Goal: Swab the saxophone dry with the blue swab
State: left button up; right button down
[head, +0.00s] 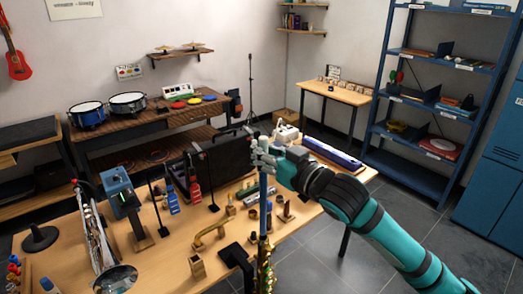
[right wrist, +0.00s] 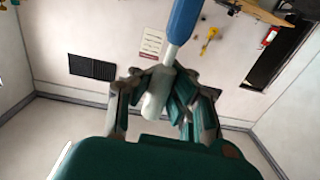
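The blue swab (head: 263,205) is a blue rod with a white handle end. My right gripper (head: 264,157) is shut on the white handle and holds the swab upright, blue part down. The right wrist view shows the white handle (right wrist: 155,95) between the fingers of the gripper (right wrist: 160,82), with the blue shaft (right wrist: 183,18) running out of frame. The golden saxophone (head: 265,268) stands at the bottom edge, directly below the swab and partly cut off. I cannot tell whether the swab's lower end is inside it. My left gripper is not in view.
An open black case (head: 225,158) and a long blue case (head: 332,153) lie farther back.

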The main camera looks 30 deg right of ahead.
dwell(0.4)
jog(key=b, duration=0.6)
send_over(265, 219)
jog(key=w, duration=0.2)
jog(key=shift+s+f, duration=0.15)
jog(key=shift+f, duration=2)
jog(key=shift+s+f, duration=0.1)
jog(key=shift+f, duration=2.05)
jog(key=shift+f+b, duration=3.25)
jog(key=shift+f, duration=2.55)
jog(key=shift+r, duration=0.15)
notch_tip(265, 219, up, 15)
jog(key=p, duration=1.6)
jog(key=shift+f, duration=0.25)
